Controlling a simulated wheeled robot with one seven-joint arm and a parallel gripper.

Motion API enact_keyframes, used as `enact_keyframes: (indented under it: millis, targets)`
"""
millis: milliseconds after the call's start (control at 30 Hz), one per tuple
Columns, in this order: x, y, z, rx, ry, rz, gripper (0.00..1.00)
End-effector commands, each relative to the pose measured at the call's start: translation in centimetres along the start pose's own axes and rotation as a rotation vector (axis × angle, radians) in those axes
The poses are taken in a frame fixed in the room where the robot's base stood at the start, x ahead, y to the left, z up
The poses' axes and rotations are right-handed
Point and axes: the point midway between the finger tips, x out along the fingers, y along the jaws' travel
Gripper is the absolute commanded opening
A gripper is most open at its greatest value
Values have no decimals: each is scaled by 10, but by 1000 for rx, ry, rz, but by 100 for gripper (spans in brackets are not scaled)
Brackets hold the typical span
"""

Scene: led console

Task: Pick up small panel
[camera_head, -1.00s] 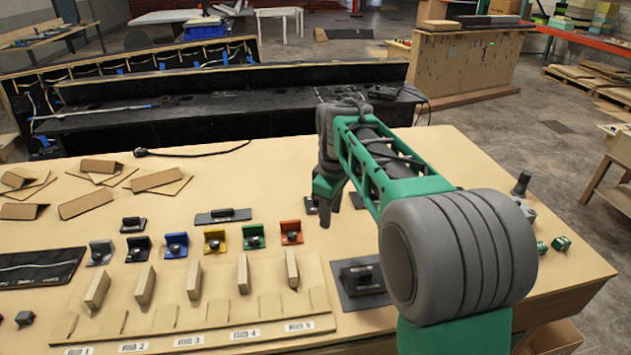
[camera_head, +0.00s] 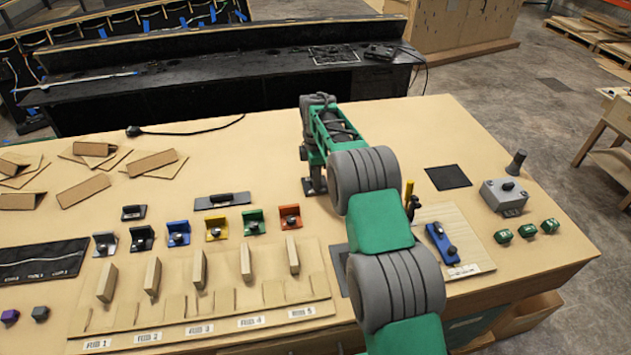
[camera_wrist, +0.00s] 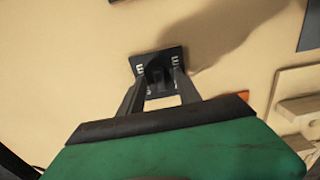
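A small dark square panel (camera_wrist: 158,55) with a raised dark handle and pale markings lies flat on the table in the wrist view. In the head view this panel (camera_head: 313,187) shows partly under my gripper (camera_head: 316,181). My gripper also shows in the wrist view (camera_wrist: 161,80), pointing down, with one finger on each side of the handle. The fingers stand apart. Whether they touch the handle is hard to see. The panel appears to rest on the table.
A long grey panel (camera_head: 222,201) and a row of coloured brackets, including an orange one (camera_head: 290,217), lie to the left. A wooden slotted rack (camera_head: 215,304) is in front. A black square (camera_head: 447,178) and a grey button box (camera_head: 505,196) are on the right.

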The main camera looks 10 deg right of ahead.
Motion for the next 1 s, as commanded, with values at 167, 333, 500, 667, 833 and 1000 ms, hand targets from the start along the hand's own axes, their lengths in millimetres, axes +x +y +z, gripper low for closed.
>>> enact_keyframes:
  millis: [167, 333, 500, 667, 833, 1000]
  targets:
    - [1, 0, 2, 3, 0, 1, 39]
    - [1, 0, 2, 3, 0, 1, 25]
    - [0, 0, 2, 3, 0, 1, 11]
    - [0, 0, 2, 3, 0, 1, 0]
    - [0, 0, 2, 3, 0, 1, 0]
    - [0, 0, 2, 3, 0, 1, 0]
